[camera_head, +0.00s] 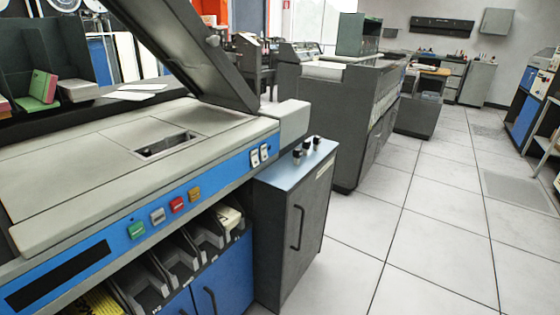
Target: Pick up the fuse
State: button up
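No thing in the head camera view can be told for certain as the fuse. Several small black-and-white pieces (307,144) are on the light blue top of a low dark cabinet (289,220), right of the large machine. They are too small to tell whether they are fuses or fixed knobs. My gripper is not in view.
A large punch-card machine (70,170) with a raised dark lid (185,45) fills the left. Its blue front has coloured buttons (177,204) and white switches (255,158). Grey bins (180,257) sit below. Another grey machine (335,125) stands behind. Open tiled floor (430,220) lies right.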

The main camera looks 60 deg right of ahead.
aim_at(296, 153)
jog(key=z, duration=1.65)
jog(key=j+u, duration=0.1)
jog(key=u, duration=1.6)
jog(key=l+z, duration=0.25)
jog(key=l, duration=0.3)
jog(key=l+z, duration=0.25)
jog(key=l, duration=0.35)
jog(key=i+l+z, duration=0.1)
jog(key=l+z, duration=0.15)
jog(key=l, duration=0.3)
jog(key=i+l+z, duration=0.1)
jog(key=l+z, duration=0.15)
jog(key=l, duration=0.3)
